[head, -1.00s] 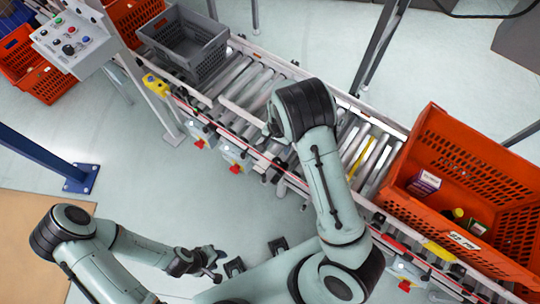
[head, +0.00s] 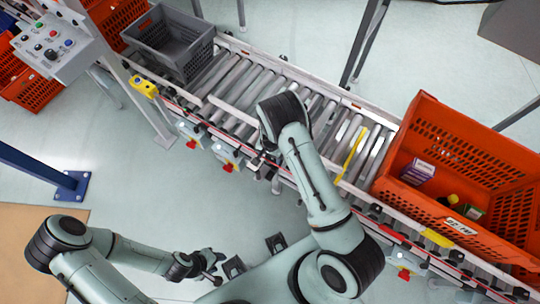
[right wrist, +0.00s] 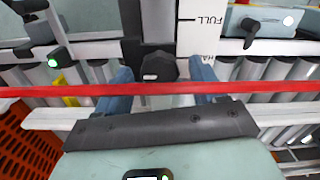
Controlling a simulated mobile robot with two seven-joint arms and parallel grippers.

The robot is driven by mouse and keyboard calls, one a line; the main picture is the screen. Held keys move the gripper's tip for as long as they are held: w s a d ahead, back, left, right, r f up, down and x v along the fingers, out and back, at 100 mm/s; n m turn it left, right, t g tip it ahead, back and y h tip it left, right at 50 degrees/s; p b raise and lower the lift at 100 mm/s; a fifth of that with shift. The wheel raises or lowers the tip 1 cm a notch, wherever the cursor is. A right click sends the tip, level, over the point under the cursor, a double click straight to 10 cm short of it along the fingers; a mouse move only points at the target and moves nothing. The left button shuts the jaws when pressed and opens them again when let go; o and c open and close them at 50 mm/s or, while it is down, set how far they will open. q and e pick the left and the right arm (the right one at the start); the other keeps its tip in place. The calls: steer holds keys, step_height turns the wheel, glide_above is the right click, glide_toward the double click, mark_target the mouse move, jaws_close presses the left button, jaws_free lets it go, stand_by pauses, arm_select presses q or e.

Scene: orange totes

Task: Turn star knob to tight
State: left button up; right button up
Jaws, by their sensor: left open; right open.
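A dark star knob (right wrist: 158,66) shows in the right wrist view, in front of a dark vertical post and beside a white panel marked "FULL" and "HA". My right gripper (right wrist: 163,78) is open, with its blue fingers to the left and right of the knob. I cannot tell whether they touch it. A red strip (right wrist: 60,91) crosses the view in front of the fingers. In the head view the right gripper is mostly hidden behind its arm at the conveyor's near side. My left gripper (head: 212,266) is open and empty, over the floor away from the conveyor.
The roller conveyor (head: 225,92) runs diagonally, with a grey tote (head: 172,40) at its left end. An orange tote (head: 405,110) holding several small packages stands at the right. A control box (head: 52,45) and blue post (head: 35,165) are at left.

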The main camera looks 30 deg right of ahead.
steer(key=c, duration=1.1)
steer(key=shift+o, duration=0.2)
